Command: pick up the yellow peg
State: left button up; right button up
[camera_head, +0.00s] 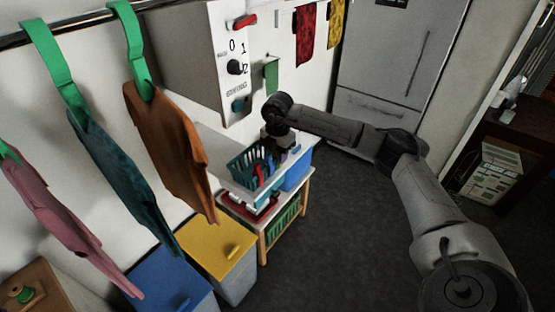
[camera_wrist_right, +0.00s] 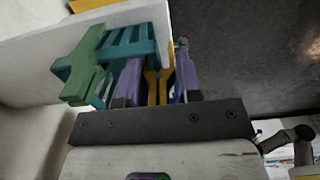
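In the right wrist view, the yellow peg (camera_wrist_right: 153,88) stands between the two purple fingers of my right gripper (camera_wrist_right: 157,80). The fingers are apart, with narrow gaps visible beside the peg, so the gripper looks open around it. The peg's lower end is hidden behind the gripper's dark front bar. In the head view, my right gripper (camera_head: 276,142) points down at the right end of the teal basket (camera_head: 240,171), and the peg cannot be made out. My left gripper is not in view.
A blue bin (camera_head: 297,171) stands close to my right gripper. Clothes hang at left; the dark floor (camera_head: 340,230) is clear.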

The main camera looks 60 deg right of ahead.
jog(key=c, duration=0.4)
jog(key=shift+r, duration=0.1)
